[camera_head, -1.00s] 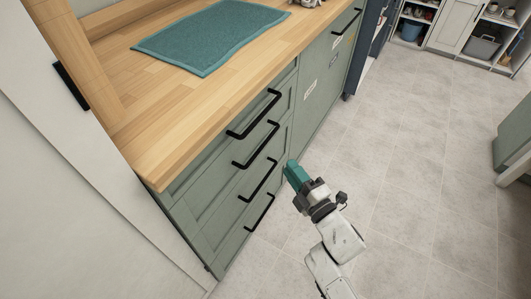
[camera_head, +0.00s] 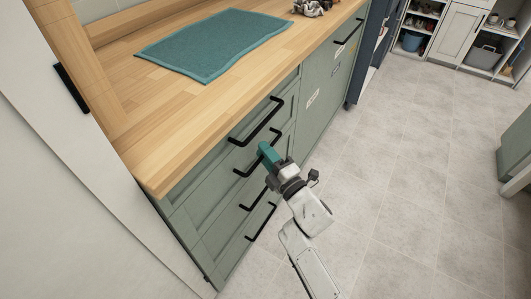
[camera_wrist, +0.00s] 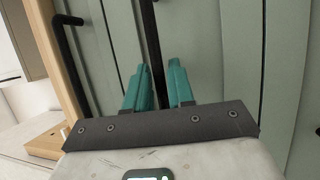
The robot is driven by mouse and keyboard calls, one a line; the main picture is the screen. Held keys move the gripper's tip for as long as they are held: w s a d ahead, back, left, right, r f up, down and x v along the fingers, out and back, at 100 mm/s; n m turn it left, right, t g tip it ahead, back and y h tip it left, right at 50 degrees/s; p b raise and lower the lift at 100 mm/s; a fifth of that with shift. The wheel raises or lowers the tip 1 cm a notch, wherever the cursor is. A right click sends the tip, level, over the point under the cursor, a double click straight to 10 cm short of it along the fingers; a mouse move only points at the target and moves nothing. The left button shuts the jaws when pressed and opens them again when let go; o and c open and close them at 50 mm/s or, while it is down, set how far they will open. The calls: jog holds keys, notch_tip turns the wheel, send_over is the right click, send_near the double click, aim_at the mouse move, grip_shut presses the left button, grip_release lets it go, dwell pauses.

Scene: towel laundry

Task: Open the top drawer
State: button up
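The green cabinet has a stack of drawers with black bar handles. The top drawer (camera_head: 228,154) looks shut, flush under the countertop. Its handle (camera_head: 257,122) also shows at the left of the wrist view (camera_wrist: 69,55). My gripper (camera_head: 265,149) has teal fingers and is in front of the second handle down (camera_head: 243,173), below and right of the top handle. In the wrist view my gripper (camera_wrist: 158,72) is open, and the second handle (camera_wrist: 153,50) shows in line with the gap between the fingers. I cannot tell whether it touches them.
A wooden countertop (camera_head: 150,110) overhangs the drawers and carries a teal towel (camera_head: 213,44). Two lower handles (camera_head: 261,222) sit beneath my gripper. A white panel (camera_head: 50,170) stands at the left. The tiled floor (camera_head: 410,180) to the right is clear.

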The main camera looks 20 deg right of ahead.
jog(key=shift+w, duration=0.15)
jog(key=shift+c, duration=0.4)
grip_shut()
